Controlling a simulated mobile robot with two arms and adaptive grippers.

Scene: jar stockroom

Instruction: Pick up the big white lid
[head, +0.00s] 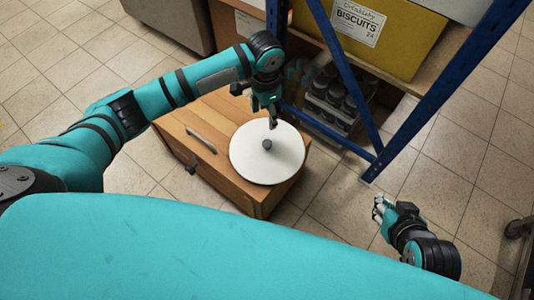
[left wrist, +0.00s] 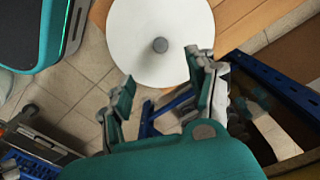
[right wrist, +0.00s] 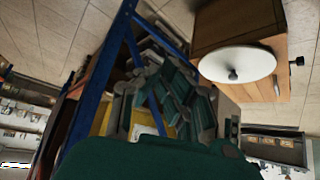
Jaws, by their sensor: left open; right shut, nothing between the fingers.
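The big white lid (head: 258,158) is a round white disc with a dark grey knob (head: 267,144) at its middle. It lies on top of a wooden cabinet (head: 190,123). It also shows in the left wrist view (left wrist: 135,50) and in the right wrist view (right wrist: 215,66). My left gripper (head: 272,120) is above the lid's far edge, open and empty, pointing down. In the left wrist view the knob lies beyond the spread fingers (left wrist: 162,100). My right gripper (head: 378,212) is shut and empty, off to the right of the cabinet, over the floor.
A blue-framed rack (head: 340,70) stands right behind the cabinet, with a yellow biscuit box (head: 385,35) on its shelf and dark jars in a crate (head: 330,100) low down. A cart edge (head: 522,235) shows at the right. Tiled floor (head: 440,185) is clear between the cabinet and the cart.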

